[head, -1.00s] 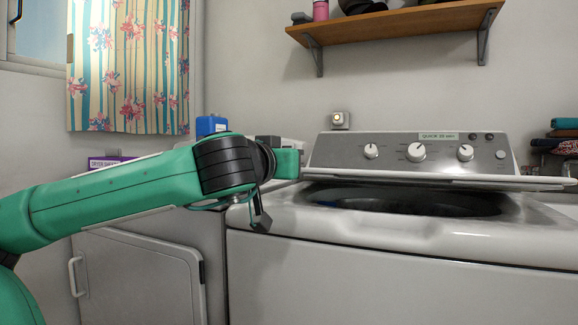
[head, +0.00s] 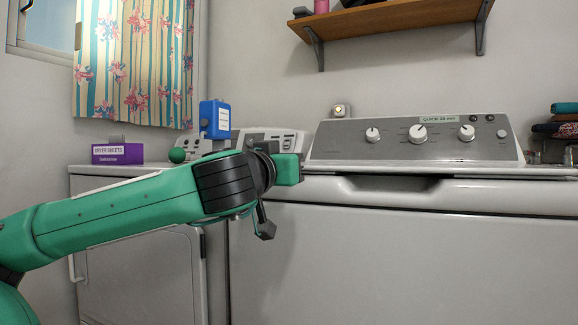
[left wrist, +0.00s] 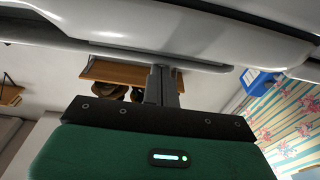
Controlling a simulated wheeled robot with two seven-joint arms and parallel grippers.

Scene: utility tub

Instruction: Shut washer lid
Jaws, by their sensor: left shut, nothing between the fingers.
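The white washer (head: 400,260) stands at the right in the head view, with its grey control panel behind. Its lid (head: 480,190) lies low and looks flat over the top, with a dark recess at the front middle. The tub opening does not show, and I cannot tell whether the lid is fully seated. My left gripper (head: 266,230) is at the washer's front left, fingers shut and empty, partly hidden by its wrist. In the left wrist view the closed fingers (left wrist: 163,75) reach to a white washer edge; contact is unclear. My right gripper is not in view.
A white dryer (head: 140,270) stands left of the washer, partly behind my left arm. A purple dryer sheets box (head: 117,154) and a blue container (head: 215,119) are on its side. A wooden shelf (head: 400,22) hangs above. Folded cloths (head: 565,128) are at the far right.

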